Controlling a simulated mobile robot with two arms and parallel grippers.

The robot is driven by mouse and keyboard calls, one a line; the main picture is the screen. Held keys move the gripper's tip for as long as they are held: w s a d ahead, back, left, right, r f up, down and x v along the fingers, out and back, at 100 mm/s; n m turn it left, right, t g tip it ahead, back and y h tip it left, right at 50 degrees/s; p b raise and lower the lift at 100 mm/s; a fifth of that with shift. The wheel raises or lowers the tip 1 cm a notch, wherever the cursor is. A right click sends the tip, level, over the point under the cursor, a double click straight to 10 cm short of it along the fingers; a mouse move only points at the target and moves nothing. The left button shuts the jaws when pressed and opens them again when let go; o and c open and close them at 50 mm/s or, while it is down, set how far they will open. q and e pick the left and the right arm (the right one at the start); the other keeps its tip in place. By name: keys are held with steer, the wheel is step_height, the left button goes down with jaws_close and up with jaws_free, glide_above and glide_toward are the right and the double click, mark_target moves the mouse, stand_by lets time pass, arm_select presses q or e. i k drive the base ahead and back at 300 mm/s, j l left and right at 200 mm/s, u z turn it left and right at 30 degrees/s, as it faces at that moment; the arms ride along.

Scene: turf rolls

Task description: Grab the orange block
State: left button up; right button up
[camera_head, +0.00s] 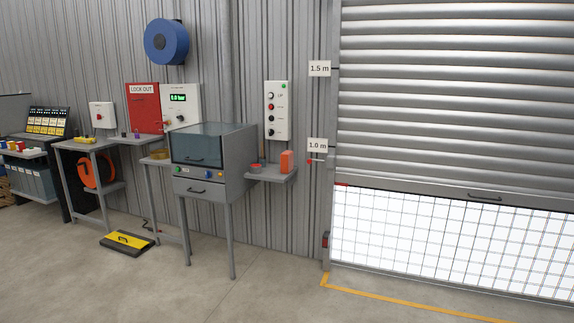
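An orange block (287,162) stands upright on a small grey shelf (270,176) in the head view, right of a grey cabinet. A low round orange-red item (255,168) sits to its left on the same shelf, with a thin dark upright thing by it. Neither of my grippers is in view, and nothing touches the block.
The grey cabinet on legs (213,160) stands directly left of the shelf. A control panel (277,110) hangs above it. A roller door (455,100) is at right, partly raised. A yellow-topped pedal (127,242) lies on the floor. The foreground floor is clear.

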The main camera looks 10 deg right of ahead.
mark_target(286, 158)
steer(key=i+z, duration=0.1)
steer(key=z, duration=0.2)
steer(key=i+z, duration=0.15)
steer(key=z, duration=0.2)
steer(key=i+j+z, duration=0.3)
steer(key=i+j, duration=0.15)
steer(key=i, duration=0.2)
steer(key=i+j+z, duration=0.35)
steer(key=i+j, duration=0.25)
